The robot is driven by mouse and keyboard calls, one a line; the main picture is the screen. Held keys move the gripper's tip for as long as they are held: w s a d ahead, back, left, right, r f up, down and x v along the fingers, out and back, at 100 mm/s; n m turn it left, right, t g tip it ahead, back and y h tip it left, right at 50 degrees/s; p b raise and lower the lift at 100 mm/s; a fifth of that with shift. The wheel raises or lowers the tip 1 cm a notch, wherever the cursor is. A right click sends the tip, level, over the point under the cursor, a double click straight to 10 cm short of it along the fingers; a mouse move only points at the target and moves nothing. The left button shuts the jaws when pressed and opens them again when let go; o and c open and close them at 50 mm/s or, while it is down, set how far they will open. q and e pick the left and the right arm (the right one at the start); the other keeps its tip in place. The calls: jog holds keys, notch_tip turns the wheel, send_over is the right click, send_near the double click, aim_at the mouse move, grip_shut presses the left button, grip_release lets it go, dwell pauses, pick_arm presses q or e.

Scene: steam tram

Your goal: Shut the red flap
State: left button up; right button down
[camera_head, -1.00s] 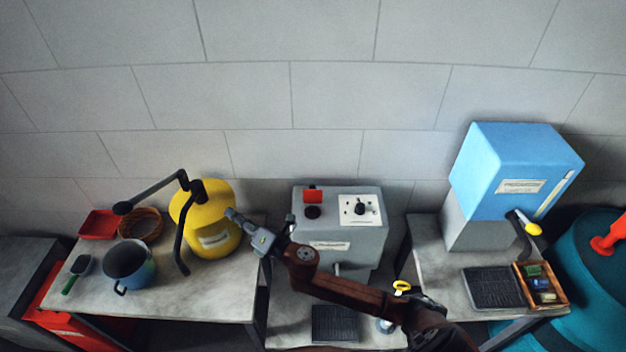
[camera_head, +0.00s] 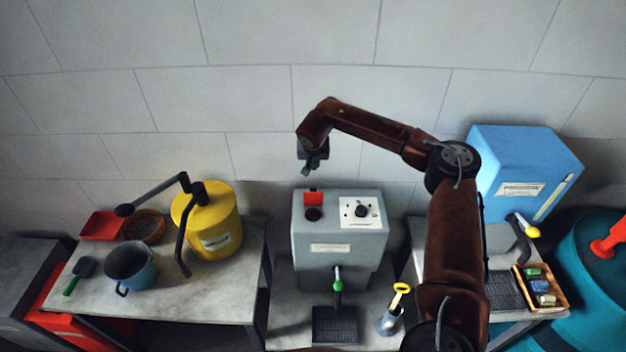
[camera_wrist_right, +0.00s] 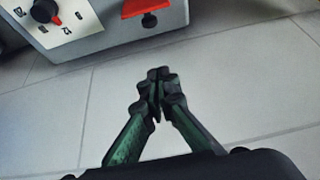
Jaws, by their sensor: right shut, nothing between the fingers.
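The red flap (camera_head: 313,198) stands raised behind a dark round opening (camera_head: 313,214) on top of the grey machine (camera_head: 338,241). In the right wrist view the red flap (camera_wrist_right: 130,9) shows at the top edge, beside the dark opening (camera_wrist_right: 149,20). My right gripper (camera_head: 307,172) hangs above and behind the flap, close to the wall, apart from the machine. In the wrist view its fingertips (camera_wrist_right: 158,80) are together with nothing between them. My left gripper is not in view.
A white dial plate (camera_head: 348,215) sits right of the flap. A yellow container (camera_head: 223,240) with a black crank stands left, and a blue box (camera_head: 528,165) stands right. A tiled wall (camera_head: 240,105) rises behind the machine.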

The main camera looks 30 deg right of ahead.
aim_at(313, 196)
notch_tip(313, 196, down, 9)
jog(key=p, duration=0.3)
jog(key=shift+w+d, duration=0.25)
jog(key=shift+w, duration=0.05)
jog(key=shift+f, duration=0.1)
jog(key=shift+a, duration=0.15)
dwell(0.3)
